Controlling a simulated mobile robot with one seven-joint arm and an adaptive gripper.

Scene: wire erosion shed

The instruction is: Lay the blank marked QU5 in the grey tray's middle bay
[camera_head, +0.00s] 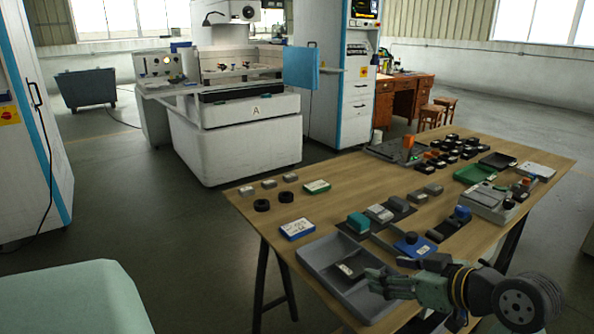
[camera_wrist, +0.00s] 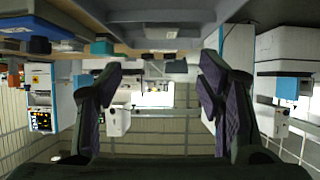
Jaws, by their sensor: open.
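A grey tray (camera_head: 309,257) stands at the near end of the wooden table, with raised walls. A dark block (camera_head: 353,267) with a small white label lies inside it; I cannot read the label. No marking QU5 is legible on any piece in view. My gripper (camera_head: 374,283) is at the right side of the grey tray, close to the dark block in the picture; I cannot tell its exact height. In the wrist view the two fingers (camera_wrist: 160,78) are spread, with nothing between them.
A blue-and-white box (camera_head: 297,230), black rings (camera_head: 262,205) and small grey blocks (camera_head: 268,184) lie on the left. Teal (camera_head: 358,222) and grey blocks (camera_head: 380,213) are behind the tray. Several black blocks (camera_head: 460,148) and a green tray (camera_head: 475,173) are farther back.

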